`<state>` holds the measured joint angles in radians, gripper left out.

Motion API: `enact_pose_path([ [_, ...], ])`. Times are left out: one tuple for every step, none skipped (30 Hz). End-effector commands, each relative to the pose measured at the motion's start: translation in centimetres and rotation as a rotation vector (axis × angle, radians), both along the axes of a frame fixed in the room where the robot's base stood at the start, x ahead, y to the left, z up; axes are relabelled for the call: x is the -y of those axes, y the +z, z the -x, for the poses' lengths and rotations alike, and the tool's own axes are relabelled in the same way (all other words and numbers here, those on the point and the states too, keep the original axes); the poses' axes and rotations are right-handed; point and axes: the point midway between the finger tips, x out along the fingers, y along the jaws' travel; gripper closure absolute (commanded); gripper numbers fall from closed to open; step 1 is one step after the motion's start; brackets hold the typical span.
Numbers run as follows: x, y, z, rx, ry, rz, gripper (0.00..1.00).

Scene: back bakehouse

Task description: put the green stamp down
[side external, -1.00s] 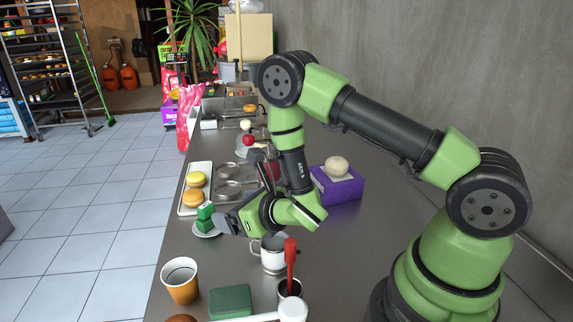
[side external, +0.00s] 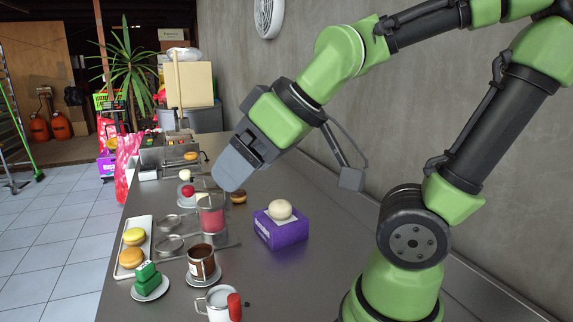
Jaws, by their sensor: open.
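The green stamp (side external: 147,271) is on the left side of the steel bench, at the small white saucer (side external: 163,291). It shows as a green upper piece over a darker green block (side external: 150,286); I cannot tell whether these are one thing or two stacked. My gripper (side external: 288,184) is open and empty, with its jaws spread wide. It is raised above the bench, well up and to the right of the stamp, over the area near the purple box (side external: 282,232). Nothing touches the stamp from above.
A white tray (side external: 149,222) with yellow and orange round pastries lies behind the saucer. A brown cup (side external: 201,260), a white mug (side external: 217,304) and a red-filled glass (side external: 212,218) stand to its right. A pale bun (side external: 280,209) sits on the purple box. The bench's right side is mostly clear.

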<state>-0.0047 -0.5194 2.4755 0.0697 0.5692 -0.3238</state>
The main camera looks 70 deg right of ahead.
Motion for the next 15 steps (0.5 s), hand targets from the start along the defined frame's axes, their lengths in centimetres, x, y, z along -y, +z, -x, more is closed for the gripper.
enact_pose_path([
  [-0.2, 0.4, 1.5, -0.018, -0.07, -0.078, 0.2],
  [-0.4, 0.5, 2.3, -0.037, -0.112, -0.124, 0.2],
  [-0.5, 0.5, 3.3, -0.059, -0.158, -0.174, 0.2],
  [-0.6, 0.5, 3.9, -0.074, -0.189, -0.205, 0.2],
  [-0.7, 0.5, 4.3, -0.088, -0.214, -0.232, 0.2],
  [-0.8, 0.5, 4.8, -0.101, -0.24, -0.258, 0.2],
  [-0.9, 0.5, 5.1, -0.11, -0.254, -0.272, 0.2],
  [-0.9, 0.5, 5.3, -0.115, -0.265, -0.282, 0.2],
  [-0.9, 0.5, 5.4, -0.12, -0.274, -0.291, 0.2],
  [-0.9, 0.4, 5.5, -0.123, -0.277, -0.294, 0.2],
  [-1.0, 0.4, 5.5, -0.124, -0.279, -0.295, 0.2],
  [-1.0, 0.4, 5.5, -0.124, -0.279, -0.295, 0.2],
  [-1.0, 0.4, 5.5, -0.124, -0.278, -0.294, 0.2],
  [-1.0, 0.4, 5.5, -0.124, -0.278, -0.294, 0.2],
  [-1.0, 0.4, 5.5, -0.124, -0.277, -0.295, 0.2],
])
